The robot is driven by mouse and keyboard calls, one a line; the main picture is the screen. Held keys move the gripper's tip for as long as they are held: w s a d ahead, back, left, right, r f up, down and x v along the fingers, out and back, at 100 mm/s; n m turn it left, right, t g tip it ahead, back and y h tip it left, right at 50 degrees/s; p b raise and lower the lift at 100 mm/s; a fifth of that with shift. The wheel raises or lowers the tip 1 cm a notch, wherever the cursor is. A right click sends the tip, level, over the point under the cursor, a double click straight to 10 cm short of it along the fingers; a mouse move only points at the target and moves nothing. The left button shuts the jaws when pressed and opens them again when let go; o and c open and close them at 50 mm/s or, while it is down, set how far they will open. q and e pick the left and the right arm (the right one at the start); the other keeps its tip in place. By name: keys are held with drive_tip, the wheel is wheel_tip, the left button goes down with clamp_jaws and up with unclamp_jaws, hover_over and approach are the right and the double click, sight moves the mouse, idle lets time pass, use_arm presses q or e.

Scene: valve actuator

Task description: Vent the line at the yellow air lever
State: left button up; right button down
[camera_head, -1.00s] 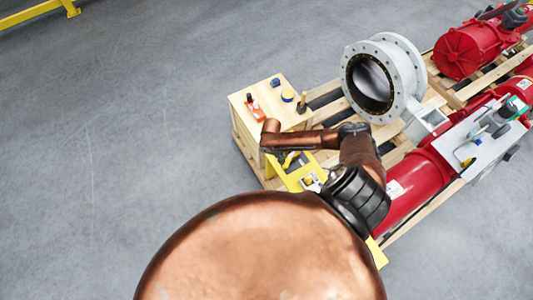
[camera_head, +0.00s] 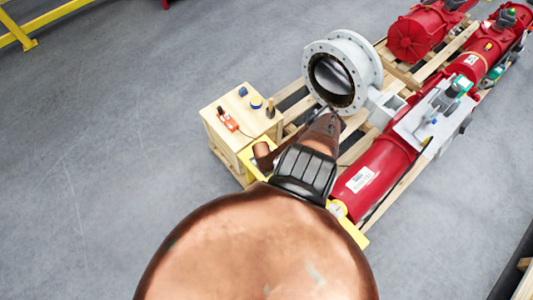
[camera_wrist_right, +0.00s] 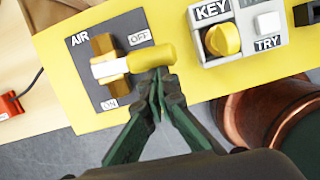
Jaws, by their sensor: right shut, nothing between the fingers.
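The yellow air lever (camera_wrist_right: 150,59) sits on a dark plate marked AIR on the yellow panel (camera_wrist_right: 200,109) in the right wrist view. Its handle points right, just below the OFF label; the ON label is lower left. My right gripper (camera_wrist_right: 158,82) is shut and empty, with its fingertips at the lower edge of the handle near its end. They look close to or touching it; I cannot tell which. In the head view my arm hides the lever and right gripper. My left gripper is not in view.
Right of the lever are a yellow KEY knob (camera_wrist_right: 223,40) and a white TRY button (camera_wrist_right: 268,23). In the head view a wooden crate (camera_head: 226,122) carries small items. A grey flanged valve (camera_head: 357,62) and red actuator (camera_head: 376,172) lie on pallets. Floor at left is clear.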

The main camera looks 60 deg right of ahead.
drive_tip(key=shift+s+d+n, duration=0.25)
drive_tip(key=shift+n, duration=0.25)
idle(0.3)
drive_tip(key=shift+w+a+r+p, duration=0.1)
drive_tip(key=shift+a+p, duration=0.15)
drive_tip(key=shift+p, duration=0.1)
drive_tip(key=w+a+r+p, duration=0.1)
drive_tip(key=a+r, duration=0.4)
drive_tip(key=r, duration=0.5)
drive_tip(key=shift+w+r+p, duration=0.25)
drive_tip(key=shift+w+p, duration=0.15)
drive_tip(key=shift+w, duration=0.3)
drive_tip(key=shift+f, duration=0.1)
